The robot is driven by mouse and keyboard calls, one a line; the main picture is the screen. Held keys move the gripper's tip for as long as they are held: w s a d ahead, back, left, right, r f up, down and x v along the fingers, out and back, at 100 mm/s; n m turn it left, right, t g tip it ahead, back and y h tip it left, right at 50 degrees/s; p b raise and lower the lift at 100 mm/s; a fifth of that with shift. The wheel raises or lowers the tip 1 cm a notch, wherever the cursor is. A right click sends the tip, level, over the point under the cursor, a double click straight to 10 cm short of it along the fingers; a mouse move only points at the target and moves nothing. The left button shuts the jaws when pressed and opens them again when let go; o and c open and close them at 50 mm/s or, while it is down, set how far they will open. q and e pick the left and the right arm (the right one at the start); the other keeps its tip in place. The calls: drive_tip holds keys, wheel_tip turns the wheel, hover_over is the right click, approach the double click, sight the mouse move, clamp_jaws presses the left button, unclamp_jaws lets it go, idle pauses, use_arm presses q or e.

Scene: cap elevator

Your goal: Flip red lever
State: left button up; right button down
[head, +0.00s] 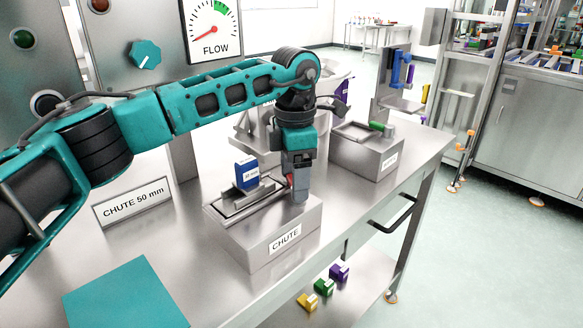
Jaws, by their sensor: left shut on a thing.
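My left gripper (298,192) points down at the right end of the front chute block (262,246), labelled CHUTE. A small bit of red, which looks like the red lever (289,181), shows at the left side of its fingers. The gripper is shut on it, and the fingers hide most of it. Which way the lever is tilted cannot be told. A blue block (246,172) marked in mm sits on the metal tray on top of this chute block, left of the gripper. My right gripper is not in view.
A sign reading CHUTE 50 mm (133,202) stands on the left of the steel table. A second chute block (367,160) stands behind to the right with a green piece (382,128). A panel with a FLOW gauge (212,30) and teal knob (145,54) rises behind my left arm.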

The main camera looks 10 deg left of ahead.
use_arm(q)
drive_tip(key=m, duration=0.1)
drive_tip(key=m+p, duration=0.1)
drive_tip(key=m, duration=0.1)
drive_tip(key=shift+w+d+r, duration=0.1)
drive_tip(key=shift+w+d, duration=0.05)
drive_tip(key=shift+d, duration=0.15)
drive_tip(key=m, duration=0.2)
drive_tip(key=shift+d+m, duration=0.25)
drive_tip(key=shift+m, duration=0.05)
drive_tip(key=m, duration=0.1)
drive_tip(key=m+p, duration=0.1)
drive_tip(key=m, duration=0.1)
drive_tip(key=shift+d+m, duration=0.3)
drive_tip(key=shift+d, duration=0.05)
drive_tip(key=shift+s+d+m, duration=0.1)
drive_tip(key=shift+d+m, duration=0.05)
drive_tip(key=shift+m, duration=0.65)
drive_tip(key=shift+s+d+m, duration=0.1)
drive_tip(key=shift+m, duration=0.7)
drive_tip(key=o, duration=1.1)
drive_tip(key=shift+c, duration=0.2)
wheel_tip(320, 180, up, 13)
drive_tip(key=shift+p, duration=0.3)
